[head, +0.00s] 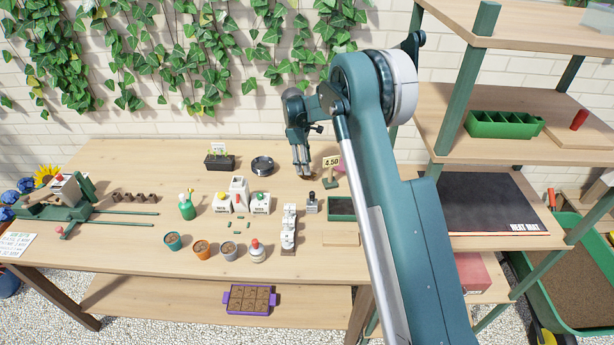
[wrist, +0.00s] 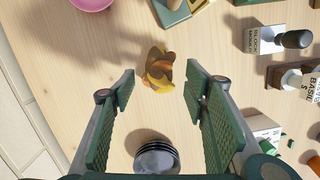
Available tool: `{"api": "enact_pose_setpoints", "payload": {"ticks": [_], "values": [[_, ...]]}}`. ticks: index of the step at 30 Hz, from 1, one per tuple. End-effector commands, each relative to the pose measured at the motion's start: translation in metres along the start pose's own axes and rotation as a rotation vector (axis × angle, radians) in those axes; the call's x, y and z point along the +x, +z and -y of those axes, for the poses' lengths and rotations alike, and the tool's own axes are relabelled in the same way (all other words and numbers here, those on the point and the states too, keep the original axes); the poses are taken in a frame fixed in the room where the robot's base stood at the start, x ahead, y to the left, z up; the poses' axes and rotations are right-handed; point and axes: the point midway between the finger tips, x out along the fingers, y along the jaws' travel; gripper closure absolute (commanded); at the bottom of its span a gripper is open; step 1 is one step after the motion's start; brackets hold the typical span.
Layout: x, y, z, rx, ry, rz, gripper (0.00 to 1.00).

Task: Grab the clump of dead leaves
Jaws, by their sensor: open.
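The clump of dead leaves (wrist: 158,70), brown and yellow, lies on the wooden table in the wrist view. It appears centred between the tips of my gripper (wrist: 161,72), which is open with a finger on each side and clear gaps between. In the head view my gripper (head: 303,173) points down over the back middle of the table. A small bit of brown, probably the clump, shows at its tips there, mostly hidden. How far the tips are above the table is hard to tell.
Dark round dishes (wrist: 156,158) lie close by my gripper. A block marked item (wrist: 265,38) stands to the right in the wrist view. Bare table surrounds the clump.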

Motion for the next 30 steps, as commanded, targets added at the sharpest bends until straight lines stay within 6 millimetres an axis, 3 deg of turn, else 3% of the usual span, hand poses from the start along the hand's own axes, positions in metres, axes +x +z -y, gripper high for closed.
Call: {"api": "enact_pose_setpoints", "payload": {"ticks": [16,30], "values": [[0.048,-0.001,-0.002,0.0,0.0,0.0,0.55],[0.052,-0.001,-0.002,0.0,0.0,0.0,0.55]]}}
